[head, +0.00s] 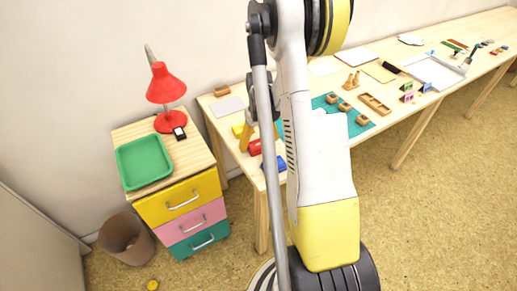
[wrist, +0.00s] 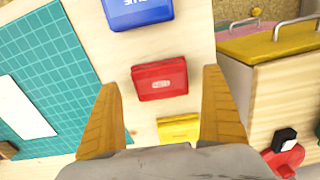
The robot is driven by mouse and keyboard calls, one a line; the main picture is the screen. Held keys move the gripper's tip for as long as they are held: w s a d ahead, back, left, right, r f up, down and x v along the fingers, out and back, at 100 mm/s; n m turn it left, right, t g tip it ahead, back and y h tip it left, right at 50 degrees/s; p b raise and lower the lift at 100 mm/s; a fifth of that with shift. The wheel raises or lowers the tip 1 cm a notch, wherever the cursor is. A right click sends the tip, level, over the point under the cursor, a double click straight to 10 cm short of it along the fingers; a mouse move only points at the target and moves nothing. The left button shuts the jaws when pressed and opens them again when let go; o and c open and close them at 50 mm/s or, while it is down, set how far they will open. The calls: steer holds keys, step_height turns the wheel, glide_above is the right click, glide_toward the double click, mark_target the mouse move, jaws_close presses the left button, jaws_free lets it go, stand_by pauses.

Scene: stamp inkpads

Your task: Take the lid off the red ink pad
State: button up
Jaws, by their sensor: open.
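The red ink pad (wrist: 160,80) lies on the pale wood table in the wrist view, with its labelled red lid on top. It also shows in the head view (head: 254,147), partly hidden by my arm. My gripper (wrist: 161,79) is open and empty. Its two orange-brown fingers point towards the red pad, one on each side of it in the wrist view, with visible gaps. I cannot tell how far above the pad they are.
A blue ink pad (wrist: 137,12) and a yellow ink pad (wrist: 180,128) lie either side of the red one in a row. A green cutting mat (wrist: 45,80) is on the left. A drawer cabinet (head: 182,210) with a green tray (head: 145,160) and red lamp (head: 166,85) stands beside the table.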

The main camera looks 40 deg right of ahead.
steer(key=shift+f, duration=0.65)
steer(key=shift+r, duration=0.1)
steer(key=c, duration=0.9)
steer(key=shift+r, duration=0.15)
steer(key=shift+c, duration=0.2)
